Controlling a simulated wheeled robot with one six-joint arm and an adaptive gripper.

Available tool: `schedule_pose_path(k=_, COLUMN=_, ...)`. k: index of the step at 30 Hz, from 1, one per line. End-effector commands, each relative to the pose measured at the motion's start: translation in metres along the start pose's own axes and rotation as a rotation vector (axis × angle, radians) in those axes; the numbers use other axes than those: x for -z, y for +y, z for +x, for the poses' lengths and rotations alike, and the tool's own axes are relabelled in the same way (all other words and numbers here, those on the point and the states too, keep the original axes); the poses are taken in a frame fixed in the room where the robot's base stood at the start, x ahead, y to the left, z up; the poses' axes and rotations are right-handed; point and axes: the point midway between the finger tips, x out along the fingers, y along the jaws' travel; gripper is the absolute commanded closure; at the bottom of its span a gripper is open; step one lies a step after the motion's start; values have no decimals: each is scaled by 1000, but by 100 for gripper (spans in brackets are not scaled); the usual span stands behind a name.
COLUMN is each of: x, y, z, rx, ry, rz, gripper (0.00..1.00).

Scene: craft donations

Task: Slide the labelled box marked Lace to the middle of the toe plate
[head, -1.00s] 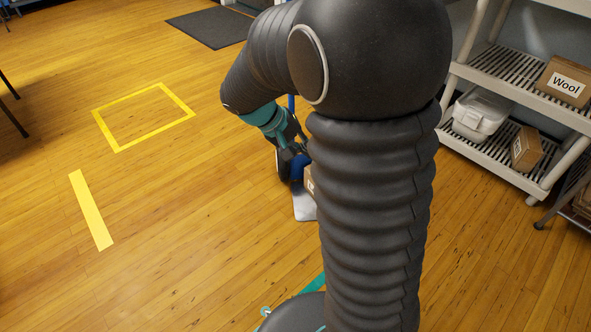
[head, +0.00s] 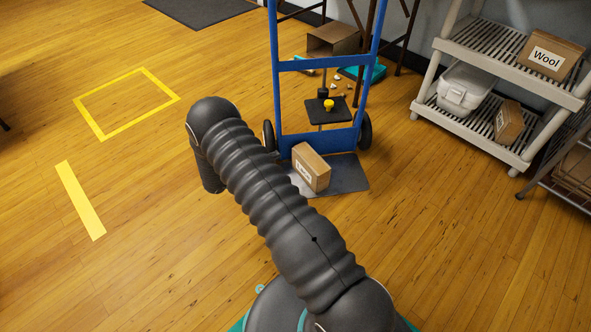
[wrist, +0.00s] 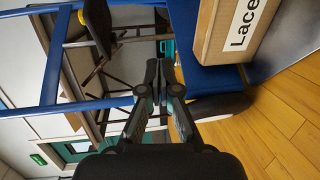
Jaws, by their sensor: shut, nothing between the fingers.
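The cardboard box marked Lace (head: 313,166) stands on the left part of the grey toe plate (head: 350,175) of a blue hand truck (head: 278,65). The plate's right part is bare. In the wrist view the Lace box (wrist: 208,28) shows at the upper right, its label turned sideways, beside the blue frame (wrist: 184,35). My gripper (wrist: 158,82) is shut and empty, apart from the box and to its left in that picture. In the head view my gripper is hidden; my arm passes in front, left of the box.
A shelf (head: 480,140) at the right holds a box marked Wool (head: 550,57), a white lidded bin (head: 466,90) and another box (head: 508,122). An open carton (head: 333,40) lies behind the hand truck. Floor at left is clear, with a yellow taped square (head: 126,103).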

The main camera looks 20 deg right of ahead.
Motion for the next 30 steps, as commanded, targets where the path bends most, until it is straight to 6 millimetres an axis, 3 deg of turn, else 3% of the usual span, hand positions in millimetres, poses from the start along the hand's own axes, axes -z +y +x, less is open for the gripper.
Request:
schedule_pose_path(k=1, x=1, y=-23, z=0, rx=-24, ry=33, rz=-12, gripper=100)
schedule_pose_path(k=6, x=4, y=-86, z=-1, rx=-96, ry=157, rz=-10, gripper=100)
schedule_pose_path(k=12, x=0, y=-139, z=-5, rx=-136, ry=269, rz=-4, gripper=100)
schedule_pose_path(k=20, x=-1, y=-158, z=-2, rx=-149, ry=314, rz=4, gripper=100)
schedule_pose_path(k=30, x=14, y=-150, z=50, rx=-148, ry=310, rz=4, gripper=100)
